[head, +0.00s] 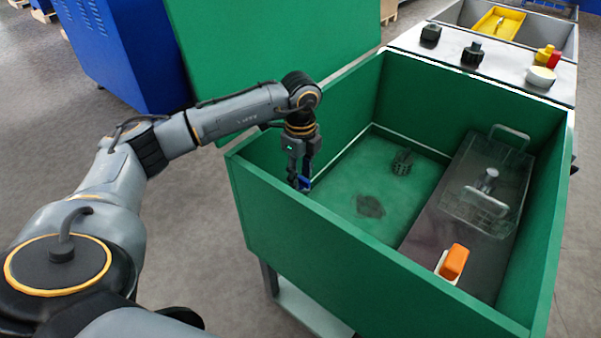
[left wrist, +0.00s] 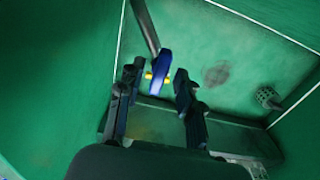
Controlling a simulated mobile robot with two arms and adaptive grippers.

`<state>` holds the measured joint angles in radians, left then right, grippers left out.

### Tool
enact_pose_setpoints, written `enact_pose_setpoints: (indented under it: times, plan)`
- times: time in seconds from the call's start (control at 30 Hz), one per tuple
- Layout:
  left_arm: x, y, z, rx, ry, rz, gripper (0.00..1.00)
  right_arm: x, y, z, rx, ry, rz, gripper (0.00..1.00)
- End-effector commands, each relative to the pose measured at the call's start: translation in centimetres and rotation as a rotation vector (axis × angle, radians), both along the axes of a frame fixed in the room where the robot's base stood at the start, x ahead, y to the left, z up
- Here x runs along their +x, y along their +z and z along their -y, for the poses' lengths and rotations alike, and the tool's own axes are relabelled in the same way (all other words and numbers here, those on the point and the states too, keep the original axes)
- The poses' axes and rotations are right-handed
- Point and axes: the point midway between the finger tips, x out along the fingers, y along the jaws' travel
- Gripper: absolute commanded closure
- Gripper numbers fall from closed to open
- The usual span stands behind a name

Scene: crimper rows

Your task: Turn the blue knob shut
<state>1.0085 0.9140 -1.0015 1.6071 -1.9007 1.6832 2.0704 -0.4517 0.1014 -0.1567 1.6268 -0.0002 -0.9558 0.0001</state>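The blue knob (head: 305,183) is at the inner left wall of the green bin, mostly hidden behind my left gripper in the head view. In the left wrist view the blue knob (left wrist: 161,68) is a narrow blue handle with yellow parts, at the end of a grey pipe (left wrist: 145,25). My left gripper (head: 299,172) reaches down inside the bin at the knob. In the left wrist view my left gripper (left wrist: 157,78) is open, its fingers on either side of the knob with gaps showing. My right gripper is not in view.
The green bin (head: 330,225) has high walls around the left arm. Inside are a drain strainer (head: 402,162), a wire basket (head: 475,210) and an orange-and-white item (head: 453,263) on a grey panel. A white counter (head: 505,66) with small items adjoins behind.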

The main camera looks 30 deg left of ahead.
Motion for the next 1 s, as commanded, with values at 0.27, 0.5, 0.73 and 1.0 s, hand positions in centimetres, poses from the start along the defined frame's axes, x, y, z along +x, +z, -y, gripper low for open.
enact_pose_setpoints:
  times: [0.27,0.5,0.73,1.0]
  plan:
    - [0.0,0.0,0.0,0.0,0.0,0.0,0.99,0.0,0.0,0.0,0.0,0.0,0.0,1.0]
    - [0.0,0.0,0.0,0.0,-0.003,0.0,1.0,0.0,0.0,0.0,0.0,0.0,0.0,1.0]
    - [0.0,0.1,0.0,0.0,-0.054,0.0,1.0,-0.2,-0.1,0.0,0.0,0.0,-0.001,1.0]
    - [0.0,0.1,0.0,0.0,-0.235,0.0,1.0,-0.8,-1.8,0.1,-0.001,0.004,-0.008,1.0]
